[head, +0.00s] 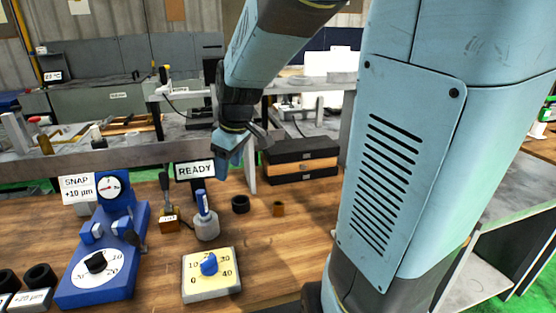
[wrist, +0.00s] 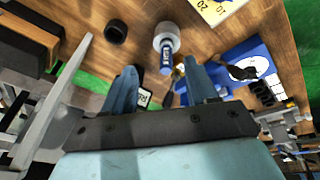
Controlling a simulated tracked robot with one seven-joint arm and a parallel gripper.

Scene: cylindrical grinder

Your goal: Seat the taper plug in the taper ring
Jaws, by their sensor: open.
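The taper plug, with a blue handle (head: 201,203) and white label, stands on the bench with its lower end in or on a round grey body (head: 207,229), which looks like the taper ring. I cannot tell how deep it sits. The handle (wrist: 167,58) and grey body (wrist: 162,32) also show in the wrist view, beyond my fingers. My gripper (head: 236,156) hangs above and behind the plug in the head view. In the wrist view its two blue fingers (wrist: 162,88) are spread apart with nothing between them.
A yellow dial box (head: 211,275) is in front, a blue gauge stand (head: 105,250) at left. A READY sign (head: 195,170) and black-and-orange case (head: 300,160) stand behind.

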